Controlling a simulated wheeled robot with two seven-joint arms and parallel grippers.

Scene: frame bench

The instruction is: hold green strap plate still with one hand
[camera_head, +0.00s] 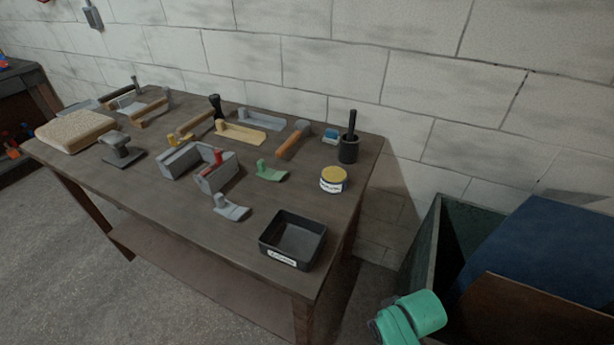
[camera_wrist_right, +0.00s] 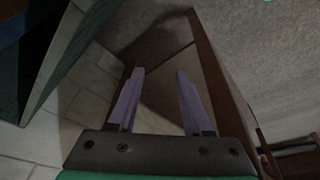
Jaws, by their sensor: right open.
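The green strap plate (camera_head: 271,173) lies on the workbench (camera_head: 180,212), right of the grey block holding a red-handled piece, with a small green upright stub at its left end. Nothing of mine touches it. My right gripper (camera_wrist_right: 160,90) is open in the right wrist view, with two purple fingers spread apart and nothing between them. It is away from the plate, which does not show in that view. In the head view only a green part of my arm shows at the lower right. My left gripper is in neither view.
A black tray (camera_head: 292,240) sits at the bench's near right corner. A yellow-lidded tin (camera_head: 334,179) and a black cup (camera_head: 348,150) stand right of the plate. A grey strap piece (camera_head: 231,208) lies nearer. A large green bin (camera_head: 440,240) stands right of the bench.

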